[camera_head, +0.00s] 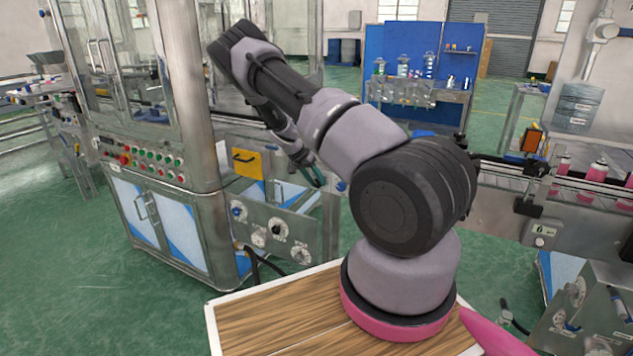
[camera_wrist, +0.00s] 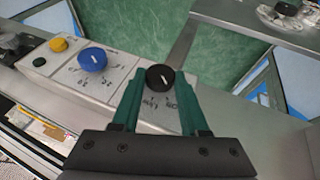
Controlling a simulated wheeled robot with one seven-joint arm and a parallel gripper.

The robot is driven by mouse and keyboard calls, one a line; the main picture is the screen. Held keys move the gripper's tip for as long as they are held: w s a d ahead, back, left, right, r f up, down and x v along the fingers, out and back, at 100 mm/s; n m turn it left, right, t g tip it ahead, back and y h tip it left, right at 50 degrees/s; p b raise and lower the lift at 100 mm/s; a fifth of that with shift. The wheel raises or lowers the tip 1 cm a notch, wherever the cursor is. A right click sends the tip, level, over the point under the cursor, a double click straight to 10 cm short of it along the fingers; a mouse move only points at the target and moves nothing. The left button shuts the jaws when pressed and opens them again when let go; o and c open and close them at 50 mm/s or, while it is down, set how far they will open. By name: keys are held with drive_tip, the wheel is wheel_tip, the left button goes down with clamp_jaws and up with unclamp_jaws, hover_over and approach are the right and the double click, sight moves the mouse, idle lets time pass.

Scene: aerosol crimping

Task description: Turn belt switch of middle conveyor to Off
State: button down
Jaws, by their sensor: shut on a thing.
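In the wrist view, a round black switch knob (camera_wrist: 160,77) with a white pointer line stands on a light label plate. Printed marks lie below it, too small to read surely. My gripper (camera_wrist: 159,75) has its two green fingers on either side of the knob and is shut on it. In the head view, the gripper (camera_head: 314,178) shows small beyond my arm, by the machine's right end; the knob there is hidden.
A blue knob (camera_wrist: 93,60), a yellow button (camera_wrist: 58,45) and a small black button (camera_wrist: 39,62) sit left along the same panel. A steel machine cabinet (camera_head: 160,215) stands left, and a conveyor with pink bottles (camera_head: 597,170) stands right. Green floor lies between.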

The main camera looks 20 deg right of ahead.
drive_tip(key=shift+a+f+g+h, duration=0.1)
drive_tip(key=shift+g+h, duration=0.3)
idle(0.3)
drive_tip(key=shift+c, duration=2.1)
unclamp_jaws()
drive_tip(key=s+v, duration=0.1)
drive_tip(key=v, duration=0.9)
drive_tip(key=shift+w+a+r, duration=0.2)
drive_tip(key=shift+w+r, duration=0.15)
drive_tip(key=shift+w, duration=0.2)
